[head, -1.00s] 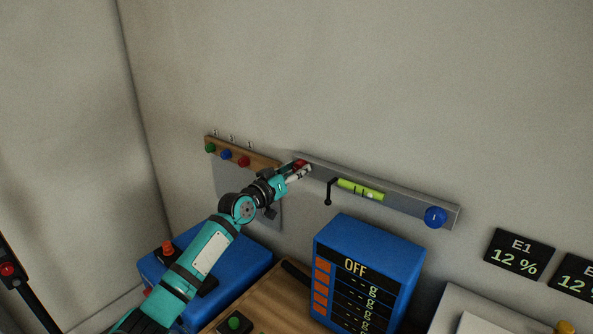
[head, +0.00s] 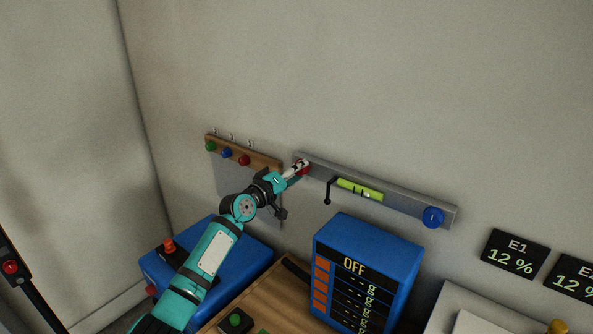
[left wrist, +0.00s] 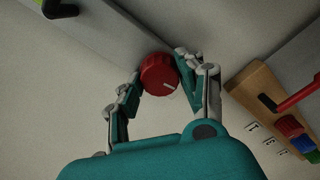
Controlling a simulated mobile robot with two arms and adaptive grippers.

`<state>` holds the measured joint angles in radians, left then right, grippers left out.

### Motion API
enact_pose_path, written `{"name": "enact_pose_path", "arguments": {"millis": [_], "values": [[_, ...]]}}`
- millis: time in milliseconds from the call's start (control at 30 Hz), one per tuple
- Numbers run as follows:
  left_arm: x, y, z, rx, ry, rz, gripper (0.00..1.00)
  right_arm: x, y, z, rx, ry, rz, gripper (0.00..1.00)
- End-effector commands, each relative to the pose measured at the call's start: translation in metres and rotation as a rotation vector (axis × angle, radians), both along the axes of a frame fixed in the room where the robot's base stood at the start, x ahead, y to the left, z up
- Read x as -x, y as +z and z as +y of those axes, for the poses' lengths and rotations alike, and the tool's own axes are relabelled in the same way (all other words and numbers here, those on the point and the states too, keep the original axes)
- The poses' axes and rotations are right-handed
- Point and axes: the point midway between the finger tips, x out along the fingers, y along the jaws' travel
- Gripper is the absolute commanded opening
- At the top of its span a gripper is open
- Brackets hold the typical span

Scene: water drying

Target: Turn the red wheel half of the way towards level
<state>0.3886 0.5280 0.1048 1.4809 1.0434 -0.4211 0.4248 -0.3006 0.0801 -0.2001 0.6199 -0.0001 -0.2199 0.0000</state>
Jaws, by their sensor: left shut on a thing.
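The red wheel (head: 305,169) sits at the left end of a grey bar on the wall, mostly hidden by my left gripper (head: 302,166) in the head view. In the left wrist view the red wheel (left wrist: 160,75) has a white mark pointing right and slightly up. The left gripper's fingers (left wrist: 158,88) are closed on it from both sides. A yellow-green spirit level (head: 359,189) is on the bar; its bubble is too small to place surely. The bar (head: 400,202) slopes down to the right in the picture. My right gripper is not in view.
A blue wheel (head: 433,217) is at the bar's right end. A small black lever (head: 328,190) hangs left of the level. A wooden rail (head: 262,160) with coloured knobs is left of the bar. A blue box reading OFF (head: 368,270) stands below.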

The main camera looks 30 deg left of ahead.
Motion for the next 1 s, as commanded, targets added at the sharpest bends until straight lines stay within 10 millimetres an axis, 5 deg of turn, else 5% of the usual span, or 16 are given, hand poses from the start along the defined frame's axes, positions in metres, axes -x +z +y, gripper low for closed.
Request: {"name": "enact_pose_path", "arguments": {"millis": [367, 400, 567, 867, 1000], "values": [[0.0, -0.001, 0.0, 0.004, 0.001, 0.002, 0.07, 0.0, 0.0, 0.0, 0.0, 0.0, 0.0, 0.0], [0.0, -0.001, 0.0, 0.004, 0.001, 0.002, 0.43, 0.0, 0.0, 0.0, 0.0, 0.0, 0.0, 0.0], [0.0, -0.001, 0.0, 0.003, 0.001, 0.001, 0.62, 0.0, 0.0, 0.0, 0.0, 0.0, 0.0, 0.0], [0.002, -0.001, 0.001, 0.002, 0.001, 0.001, 0.62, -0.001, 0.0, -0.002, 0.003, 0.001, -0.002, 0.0], [0.018, -0.002, 0.002, 0.001, 0.0, 0.002, 0.62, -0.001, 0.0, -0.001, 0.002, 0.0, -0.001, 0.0]]}}
